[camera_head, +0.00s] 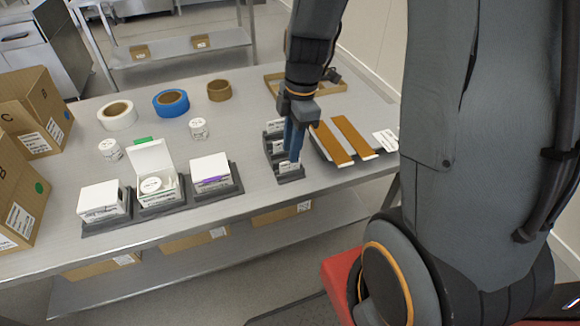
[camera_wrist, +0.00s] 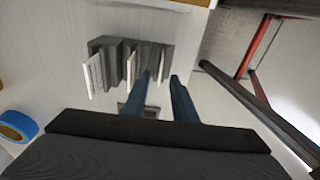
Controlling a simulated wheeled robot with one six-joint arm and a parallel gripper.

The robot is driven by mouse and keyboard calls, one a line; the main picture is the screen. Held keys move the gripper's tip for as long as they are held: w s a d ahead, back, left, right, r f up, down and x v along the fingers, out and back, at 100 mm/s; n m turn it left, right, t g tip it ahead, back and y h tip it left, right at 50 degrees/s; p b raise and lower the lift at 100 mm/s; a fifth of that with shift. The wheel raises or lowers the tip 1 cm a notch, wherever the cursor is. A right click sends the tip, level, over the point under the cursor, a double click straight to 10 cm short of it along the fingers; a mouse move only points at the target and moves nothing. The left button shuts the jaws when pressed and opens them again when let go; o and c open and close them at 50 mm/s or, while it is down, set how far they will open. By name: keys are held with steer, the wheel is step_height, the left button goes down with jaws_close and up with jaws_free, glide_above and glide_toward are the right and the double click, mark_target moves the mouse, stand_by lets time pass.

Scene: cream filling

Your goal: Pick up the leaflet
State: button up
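A dark grey slotted holder (camera_head: 272,168) stands on the table right of the boxes, with white leaflets upright in its slots. The front leaflet (camera_head: 289,167) shows below my gripper (camera_head: 291,158), whose blue fingers reach down over the holder. In the wrist view the holder (camera_wrist: 112,45) shows three white leaflets: left (camera_wrist: 97,74), middle (camera_wrist: 130,68) and right (camera_wrist: 163,60). My gripper (camera_wrist: 160,78) is open there, its fingertips apart and roughly in line with the right leaflet. I cannot tell whether they touch it. The fingers hide part of the holder.
An open white box (camera_head: 153,158) with a jar in it stands between two closed white boxes (camera_head: 100,197) (camera_head: 210,168). Brown strips (camera_head: 354,135) lie on a dark tray right of the holder. Tape rolls (camera_head: 171,103) lie behind. Cardboard boxes (camera_head: 38,105) stand at left.

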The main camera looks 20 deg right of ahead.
mark_target(290, 168)
steer(key=shift+a+f, duration=0.15)
steer(key=shift+f, duration=1.6)
jaws_close()
